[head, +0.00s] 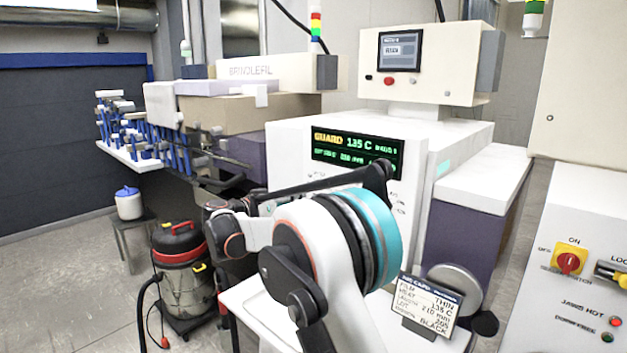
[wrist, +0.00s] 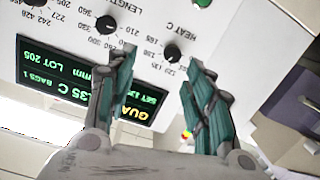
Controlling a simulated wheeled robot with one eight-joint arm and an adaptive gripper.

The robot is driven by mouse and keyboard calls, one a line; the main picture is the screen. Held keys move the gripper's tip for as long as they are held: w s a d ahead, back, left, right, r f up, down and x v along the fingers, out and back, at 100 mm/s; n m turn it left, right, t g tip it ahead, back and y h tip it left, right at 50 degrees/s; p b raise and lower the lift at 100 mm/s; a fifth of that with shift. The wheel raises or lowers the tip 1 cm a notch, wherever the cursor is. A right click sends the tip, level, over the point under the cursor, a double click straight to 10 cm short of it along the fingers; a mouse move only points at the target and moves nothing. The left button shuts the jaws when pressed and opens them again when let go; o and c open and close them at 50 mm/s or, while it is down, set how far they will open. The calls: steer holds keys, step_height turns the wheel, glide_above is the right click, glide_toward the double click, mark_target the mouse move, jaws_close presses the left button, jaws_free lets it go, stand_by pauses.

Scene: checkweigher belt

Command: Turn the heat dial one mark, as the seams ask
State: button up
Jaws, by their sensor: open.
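The heat dial (wrist: 172,53) is a small round black knob on the white panel, under the printed words HEAT C, and the wrist view shows it upside down. My gripper (wrist: 158,68) is open and empty, its two teal-padded fingers pointing at the panel. The dial lies between the fingertip lines, nearer the right finger; the gap in depth cannot be told. The dial's pointer is too small to read surely. The display (head: 357,152) reads GUARD 135 C, also partly visible in the wrist view (wrist: 60,85). In the head view my arm hides the dial and fingers.
The length dial (wrist: 105,24) sits close left of the heat dial. A job card (head: 427,308) reading THIN, 135 C and 210 mm stands on the white shelf (head: 250,300). A cabinet with a red-yellow switch (head: 569,263) is at right. A vacuum (head: 183,270) stands on the floor.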

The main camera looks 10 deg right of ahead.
mark_target(314, 185)
steer(key=shift+m+t+h, duration=0.4)
steer(key=shift+m+h, duration=0.1)
steer(key=w+d, duration=0.2)
steer(key=w, duration=0.1)
steer(key=w+d, duration=0.3)
steer(key=w+d+b, duration=0.1)
steer(key=w+d, duration=0.2)
steer(key=w, duration=0.1)
steer(key=shift+w+d+f, duration=0.1)
steer(key=shift+d+f, duration=0.05)
steer(key=shift+d, duration=0.1)
steer(key=c, duration=1.1)
